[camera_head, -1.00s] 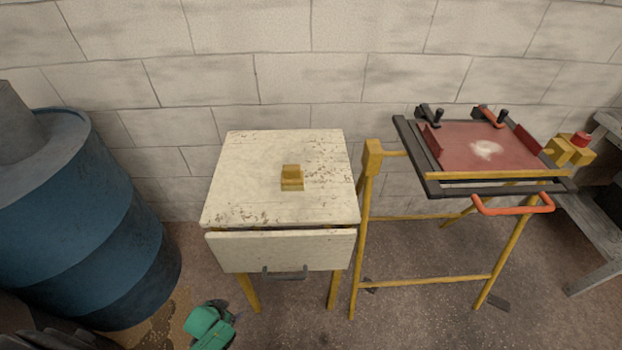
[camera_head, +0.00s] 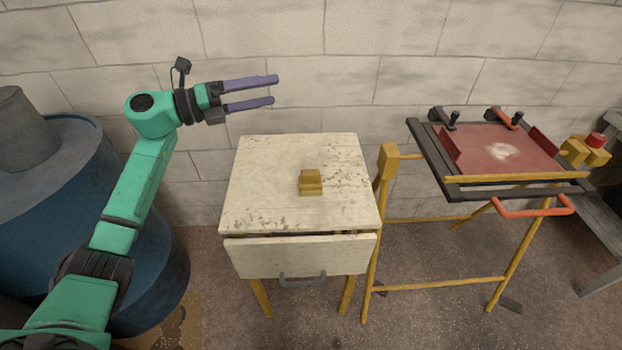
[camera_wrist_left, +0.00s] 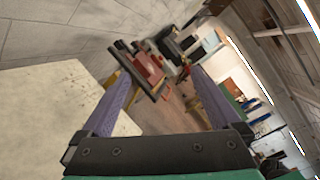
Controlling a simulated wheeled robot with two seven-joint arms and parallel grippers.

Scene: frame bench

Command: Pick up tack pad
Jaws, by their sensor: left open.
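The tack pad (camera_head: 311,183) is a small yellow-brown block with a stepped top. It sits on the worn cream top of a small cabinet (camera_head: 260,165), a little right of the middle. My left gripper (camera_head: 276,90) is open and empty. In the head view it is up and to the left of the pad, in front of the block wall, with its purple fingers pointing right. The two fingers also show in the left wrist view (camera_wrist_left: 160,88), with the cabinet top at the left; I cannot make out the pad there. My right gripper is not in view.
A yellow-legged stand with a dark frame (camera_head: 440,170) and red panel (camera_head: 505,150) stands right of the cabinet, an orange handle (camera_head: 520,210) at its front. A blue drum (camera_head: 160,280) is at the left. The cabinet top around the pad is bare.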

